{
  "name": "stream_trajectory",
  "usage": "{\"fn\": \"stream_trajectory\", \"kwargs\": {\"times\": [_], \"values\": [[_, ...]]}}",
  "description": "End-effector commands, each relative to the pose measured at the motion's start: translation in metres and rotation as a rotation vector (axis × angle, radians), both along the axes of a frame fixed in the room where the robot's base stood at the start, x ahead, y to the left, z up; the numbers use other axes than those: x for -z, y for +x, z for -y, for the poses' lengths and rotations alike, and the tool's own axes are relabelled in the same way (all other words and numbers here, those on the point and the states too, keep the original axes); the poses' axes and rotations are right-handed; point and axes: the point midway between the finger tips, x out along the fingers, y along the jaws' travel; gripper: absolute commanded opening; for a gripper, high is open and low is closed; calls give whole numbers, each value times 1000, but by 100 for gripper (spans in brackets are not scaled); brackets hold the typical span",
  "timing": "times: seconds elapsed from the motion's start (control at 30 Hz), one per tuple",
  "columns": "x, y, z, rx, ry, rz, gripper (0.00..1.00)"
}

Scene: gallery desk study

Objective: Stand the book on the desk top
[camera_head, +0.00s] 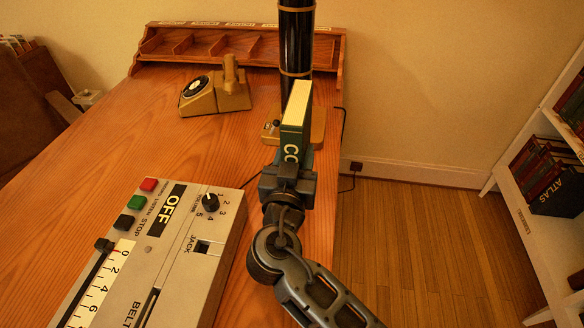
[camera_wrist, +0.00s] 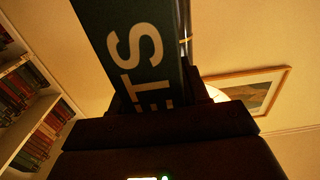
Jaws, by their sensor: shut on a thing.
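The green book (camera_head: 292,134) with pale page edges and cream letters on its spine is held upright in my gripper (camera_head: 289,172). In the wrist view the book (camera_wrist: 133,48) fills the upper middle, with the letters "ETS" showing. My gripper (camera_wrist: 160,120) is shut on its lower part. In the head view they are over the right edge of the wooden desk top (camera_head: 120,135), in front of the dark column. I cannot tell how far above the desk the book is; its lower end is hidden by the gripper.
A grey control box (camera_head: 175,255) with buttons and a dial covers the desk's near part. A dark column (camera_head: 296,40) on a wooden base rises close behind the book. A bookshelf (camera_head: 540,215) is at right.

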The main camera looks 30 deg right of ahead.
Motion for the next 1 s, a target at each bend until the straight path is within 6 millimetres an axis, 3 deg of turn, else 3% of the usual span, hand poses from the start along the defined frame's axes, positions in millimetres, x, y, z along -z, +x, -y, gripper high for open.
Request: {"fn": "stream_trajectory", "kwargs": {"times": [0.17, 0.5, 0.9, 0.93, 1.0], "values": [[5, 5, -5, 0, -1, 2, 0], [40, 5, -5, -1, -1, 3, 0], [45, 5, -5, 0, 0, 4, 0], [46, 4, -5, 0, 1, 1, 47], [45, 4, -5, 0, 0, 0, 54]]}}
